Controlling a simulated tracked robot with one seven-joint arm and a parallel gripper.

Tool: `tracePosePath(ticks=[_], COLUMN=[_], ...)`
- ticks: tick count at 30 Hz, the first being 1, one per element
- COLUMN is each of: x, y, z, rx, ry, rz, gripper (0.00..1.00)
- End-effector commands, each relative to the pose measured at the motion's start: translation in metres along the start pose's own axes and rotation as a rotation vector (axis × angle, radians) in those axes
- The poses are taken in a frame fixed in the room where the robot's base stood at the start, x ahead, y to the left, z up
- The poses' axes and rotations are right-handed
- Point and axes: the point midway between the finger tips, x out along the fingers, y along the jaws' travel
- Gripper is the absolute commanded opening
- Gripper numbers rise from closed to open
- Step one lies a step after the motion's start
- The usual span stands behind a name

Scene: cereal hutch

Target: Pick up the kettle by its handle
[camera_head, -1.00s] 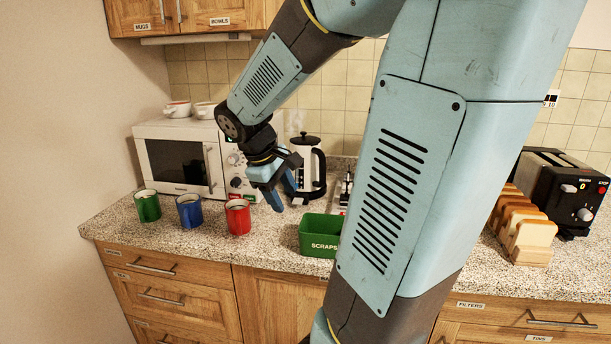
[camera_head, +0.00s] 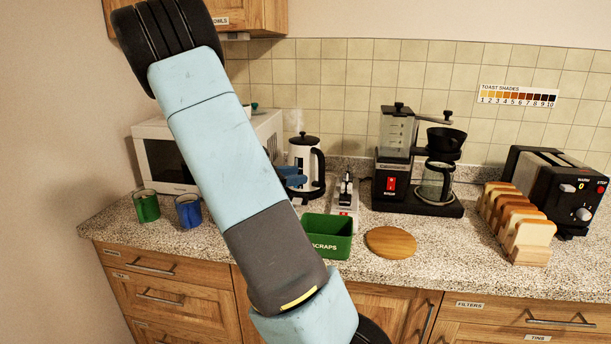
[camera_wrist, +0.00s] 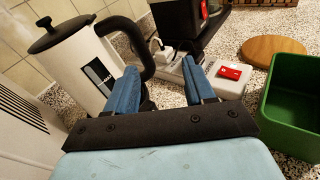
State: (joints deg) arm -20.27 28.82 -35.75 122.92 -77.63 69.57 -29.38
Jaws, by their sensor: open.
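The kettle (camera_head: 304,162) is white with a black lid, a black handle on its right side and a dark base. It stands upright on the counter between the microwave and the coffee maker, with faint steam above it. In the wrist view the kettle (camera_wrist: 84,66) is at the upper left, and its black handle (camera_wrist: 137,48) curves down behind my left finger. My gripper (camera_wrist: 160,82) is open, its two blue fingers apart, close in front of the handle's lower part. Nothing is held between the fingers. In the head view my arm hides most of my gripper; a blue finger (camera_head: 296,181) shows at the kettle's front.
A switched socket strip (camera_wrist: 222,78) lies just beyond my fingers. The green scraps bin (camera_head: 328,236) and a round wooden board (camera_head: 391,242) are to the right. The microwave (camera_head: 155,160) stands left of the kettle. Green (camera_head: 146,206) and blue (camera_head: 189,211) mugs stand in front of it.

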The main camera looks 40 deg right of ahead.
Motion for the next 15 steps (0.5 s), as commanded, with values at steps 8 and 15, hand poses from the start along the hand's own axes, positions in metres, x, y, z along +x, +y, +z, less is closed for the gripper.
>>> tracePosePath(ticks=[8, 15], x=[0.001, 0.022], y=[0.024, 0.026], z=[-0.003, 0.0], rx=[-0.102, -0.106], ry=[-0.123, -0.129], rz=[0.059, 0.06], gripper=[0.54, 0.54])
